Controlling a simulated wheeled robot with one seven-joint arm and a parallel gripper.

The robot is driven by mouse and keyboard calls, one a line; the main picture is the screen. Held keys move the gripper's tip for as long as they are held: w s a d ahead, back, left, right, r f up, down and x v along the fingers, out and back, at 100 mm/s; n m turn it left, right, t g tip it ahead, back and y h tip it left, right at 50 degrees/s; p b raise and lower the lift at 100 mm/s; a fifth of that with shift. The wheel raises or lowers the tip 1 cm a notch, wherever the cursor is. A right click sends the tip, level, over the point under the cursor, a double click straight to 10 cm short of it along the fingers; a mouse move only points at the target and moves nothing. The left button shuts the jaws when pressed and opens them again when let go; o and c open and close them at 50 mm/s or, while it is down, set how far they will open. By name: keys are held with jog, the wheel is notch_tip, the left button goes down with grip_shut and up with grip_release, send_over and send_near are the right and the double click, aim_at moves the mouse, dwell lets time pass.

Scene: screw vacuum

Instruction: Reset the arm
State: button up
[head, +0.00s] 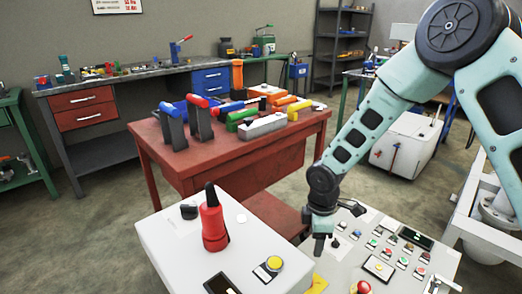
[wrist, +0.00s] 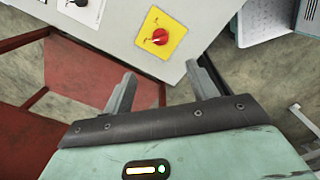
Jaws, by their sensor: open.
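My gripper (wrist: 160,94) is open in the wrist view, its two grey fingers apart with nothing between them. In the head view my arm comes down from the upper right and my gripper (head: 320,240) hangs over the left side of a control panel (head: 335,270). In the wrist view a yellow plate with a red rotary switch (wrist: 159,37) lies beyond the fingertips, on a light panel face. I cannot tell how far the fingers are from that face.
A white box (head: 165,240) with a red and black device (head: 213,222) stands left of my gripper. A red table (head: 270,155) with several tools is behind. Workbenches (head: 130,80) and a shelf (head: 340,45) line the back. Open floor lies left.

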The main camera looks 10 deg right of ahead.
jog(key=s+d+r+m+t, duration=0.1)
jog(key=s+d+r+m, duration=0.55)
jog(key=r+m, duration=0.2)
jog(key=s+d+r+m+t, duration=0.2)
jog(key=s+d+r+m, duration=0.3)
jog(key=s+r+m, duration=0.3)
jog(key=s+a+r+n+g, duration=0.1)
jog(key=s+a+n, duration=0.35)
jog(key=a, duration=0.45)
jog(key=s+a+r+n+g, duration=0.25)
jog(key=s+a, duration=0.35)
jog(key=a, duration=0.3)
notch_tip(320, 180, up, 15)
jog(key=s+n+p, duration=0.1)
jog(key=p, duration=1.5)
jog(key=shift+s+r+y, duration=0.2)
jog(key=shift+s+y, duration=0.05)
jog(key=shift+y, duration=0.05)
jog(key=shift+t, duration=0.25)
